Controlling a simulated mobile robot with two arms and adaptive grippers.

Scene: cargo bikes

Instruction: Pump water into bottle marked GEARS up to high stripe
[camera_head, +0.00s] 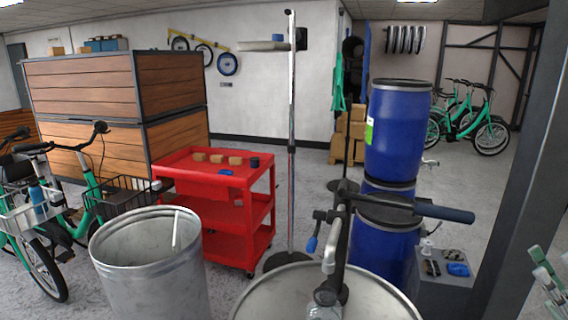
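A hand pump (342,240) stands on a pale round drum lid (262,303) at the bottom middle. Its lever ends in a dark blue grip (445,214) on the right, and a pale curved spout (330,250) shows at its front. I cannot make out a bottle marked GEARS or any stripe. A small white bottle (428,247) stands on a grey cabinet (440,290) at the right; no marking on it can be read. A blue bottle (38,194) sits on a bike at the left.
An empty-looking metal bin (150,270) stands front left, before a red cart (240,240) with small blocks. Blue barrels (397,125) are stacked behind the pump. A repair stand (291,130) rises at the middle. A dark post (525,170) bounds the right. Floor is open beyond.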

